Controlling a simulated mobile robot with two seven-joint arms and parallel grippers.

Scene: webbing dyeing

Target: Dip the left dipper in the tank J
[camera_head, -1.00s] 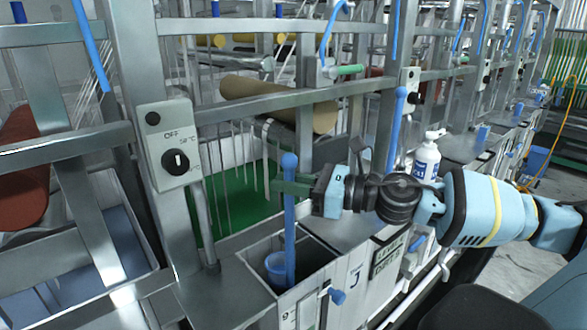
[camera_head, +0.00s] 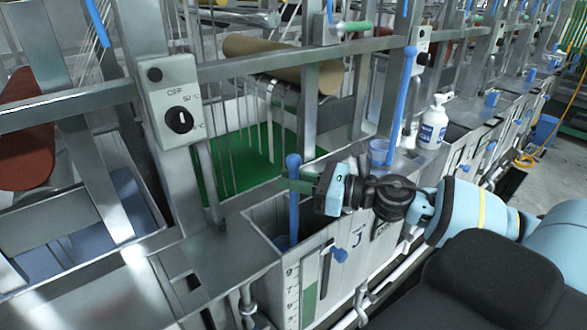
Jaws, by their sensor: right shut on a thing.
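My right gripper (camera_head: 298,184) is shut on the upper part of the left dipper (camera_head: 294,203), a blue rod with a rounded top. The dipper is upright, with its lower part down inside the open mouth of tank J (camera_head: 318,243). Its cup is low in the tank and mostly hidden by shade and the tank's front wall. Tank J is a grey metal box with a "J" on its front. A second blue dipper (camera_head: 403,95) stands further right, with a light blue cup (camera_head: 379,152) at its foot. My left gripper is not in view.
A control box with a knob (camera_head: 175,105) is on the post left of the tank. A blue tap handle (camera_head: 340,254) sticks out at the tank's front. A white bottle (camera_head: 432,125) stands on the ledge to the right. Metal rails cross behind the tank.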

